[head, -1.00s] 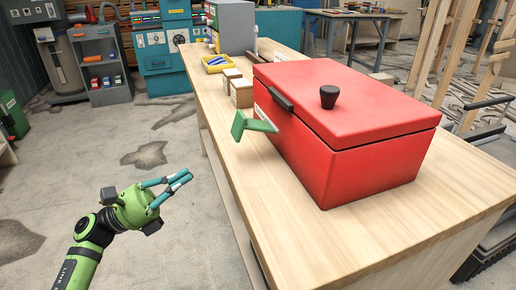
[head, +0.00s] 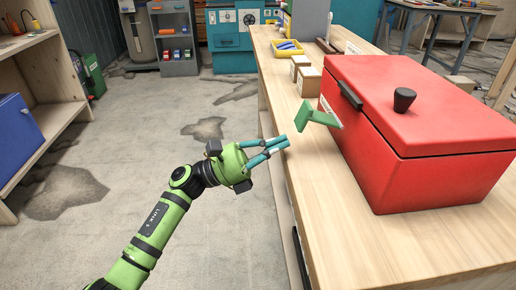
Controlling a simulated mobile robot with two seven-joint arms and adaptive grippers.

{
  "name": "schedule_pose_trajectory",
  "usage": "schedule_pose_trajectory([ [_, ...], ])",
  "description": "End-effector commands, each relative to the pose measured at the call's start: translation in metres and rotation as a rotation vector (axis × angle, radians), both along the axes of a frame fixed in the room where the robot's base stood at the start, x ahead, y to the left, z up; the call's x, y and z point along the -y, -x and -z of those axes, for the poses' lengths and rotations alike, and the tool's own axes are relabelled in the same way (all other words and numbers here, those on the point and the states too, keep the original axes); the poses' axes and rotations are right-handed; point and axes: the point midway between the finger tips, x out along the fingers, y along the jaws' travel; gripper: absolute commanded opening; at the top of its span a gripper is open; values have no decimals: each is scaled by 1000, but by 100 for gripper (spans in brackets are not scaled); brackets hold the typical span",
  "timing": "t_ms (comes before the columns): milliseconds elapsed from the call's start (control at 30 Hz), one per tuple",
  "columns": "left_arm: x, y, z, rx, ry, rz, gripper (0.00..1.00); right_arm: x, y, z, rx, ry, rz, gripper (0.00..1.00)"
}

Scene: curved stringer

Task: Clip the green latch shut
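The green latch (head: 316,116) sticks out from the left side of the red box (head: 425,160), swung away from the box wall. It has a flat square end plate and a short arm leading back to the box. The box lid is down, with a black knob (head: 404,99) on top. My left gripper (head: 285,143) is left of the latch and nearer the camera, apart from it in the picture. Its teal fingers lie close together at the tips, looking shut with nothing seen between them. My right gripper is not in view.
The box stands on a wooden workbench (head: 345,230). Small cardboard boxes (head: 308,82) and a yellow tray (head: 288,47) are farther back on it. A shelf with a blue bin (head: 18,135) is at the left. The floor between is clear.

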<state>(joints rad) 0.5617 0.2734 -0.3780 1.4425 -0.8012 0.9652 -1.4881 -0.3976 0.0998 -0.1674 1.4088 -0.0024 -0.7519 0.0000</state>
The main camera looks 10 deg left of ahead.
Motion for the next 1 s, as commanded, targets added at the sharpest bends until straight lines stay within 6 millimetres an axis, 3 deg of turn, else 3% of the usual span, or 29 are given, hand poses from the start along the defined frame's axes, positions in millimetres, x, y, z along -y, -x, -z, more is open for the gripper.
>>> schedule_pose_trajectory([
  [267, 19, -4, -9, -1, -1, 0, 0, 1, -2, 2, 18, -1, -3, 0],
  [1000, 17, -4, -15, -10, -56, 0, 0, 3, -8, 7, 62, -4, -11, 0],
])
